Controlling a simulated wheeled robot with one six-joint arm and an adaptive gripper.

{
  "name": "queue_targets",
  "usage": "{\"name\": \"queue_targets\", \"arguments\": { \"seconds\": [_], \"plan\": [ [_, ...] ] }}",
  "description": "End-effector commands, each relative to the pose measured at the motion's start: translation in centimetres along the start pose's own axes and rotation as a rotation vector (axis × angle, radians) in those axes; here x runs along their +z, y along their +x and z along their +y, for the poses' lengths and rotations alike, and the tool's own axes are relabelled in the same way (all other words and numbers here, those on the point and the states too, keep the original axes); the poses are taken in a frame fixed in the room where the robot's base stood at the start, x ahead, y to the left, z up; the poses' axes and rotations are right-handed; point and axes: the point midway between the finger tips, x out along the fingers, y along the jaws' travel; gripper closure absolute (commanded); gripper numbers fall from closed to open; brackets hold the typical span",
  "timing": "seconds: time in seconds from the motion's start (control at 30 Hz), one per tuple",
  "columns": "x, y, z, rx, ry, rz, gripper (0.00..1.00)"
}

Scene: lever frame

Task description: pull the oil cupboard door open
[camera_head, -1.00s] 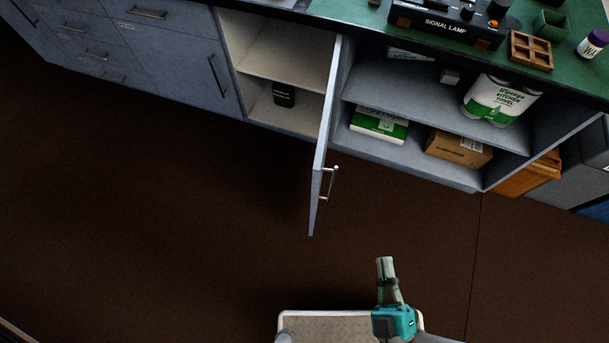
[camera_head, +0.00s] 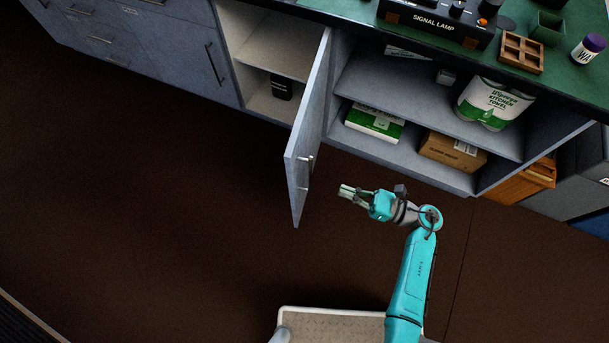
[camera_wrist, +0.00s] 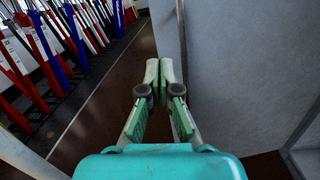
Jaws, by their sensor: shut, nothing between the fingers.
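The oil cupboard door (camera_head: 316,95) stands well open in the head view, swung out from the divider on the right of the left compartment. Its bar handle (camera_head: 304,172) is on the door's right-hand side near the free edge. My gripper (camera_head: 342,191) is shut and empty, a little to the right of the handle and apart from it, pointing left. In the wrist view my gripper (camera_wrist: 157,84) has its fingertips together. A grey upright panel (camera_wrist: 235,65), seemingly the door, fills the right side there. The handle is not clear in that view.
A black container (camera_head: 281,87) stands inside the left compartment. Open shelves right of the door hold a kitchen towel pack (camera_head: 492,103) and a cardboard box (camera_head: 452,150). Red, white and blue levers (camera_wrist: 60,40) stand at the left in the wrist view. The dark floor is clear.

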Motion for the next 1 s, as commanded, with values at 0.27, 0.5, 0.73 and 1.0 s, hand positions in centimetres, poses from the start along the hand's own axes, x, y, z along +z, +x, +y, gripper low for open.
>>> {"name": "queue_targets", "arguments": {
  "seconds": [0.27, 0.5, 0.73, 1.0],
  "plan": [
    [-0.8, -1.1, -2.1, 0.094, -0.122, 0.099, 1.0],
    [-1.2, 1.5, -1.8, 0.1, -0.126, 0.102, 1.0],
    [-1.6, 5.6, -1.5, 0.1, -0.125, 0.102, 1.0],
    [-2.0, 10.0, -1.1, 0.099, -0.125, 0.1, 1.0]
  ]
}}
